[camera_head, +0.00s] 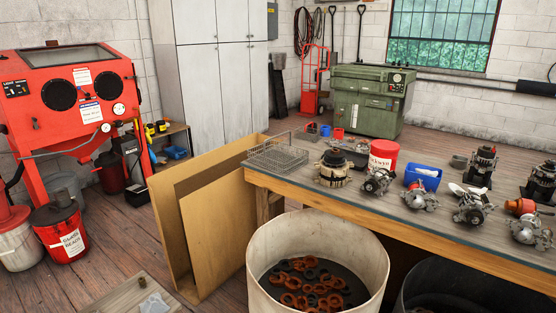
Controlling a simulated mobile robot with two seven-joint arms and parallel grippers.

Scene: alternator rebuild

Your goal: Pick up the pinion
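I cannot clearly tell a pinion apart from the other small parts. Several silvery alternator parts with gears or pulleys stand along the workbench (330,207), among them one near the middle (378,181), one to its right (419,196), one further right (472,208) and one at the right edge (531,232). A round dark and copper part (333,169) stands at the left of this row. Orange and dark rings (305,285) lie in a large pale bin in front of the bench. Neither gripper shows in this view.
A wire basket (277,157), a red bucket (383,157) and a blue bin (422,178) stand on the bench. The pale bin (262,240) and a dark bin (420,275) stand before it. Cardboard sheets (219,235) lean at its left end. Wooden floor (110,245) is open at left.

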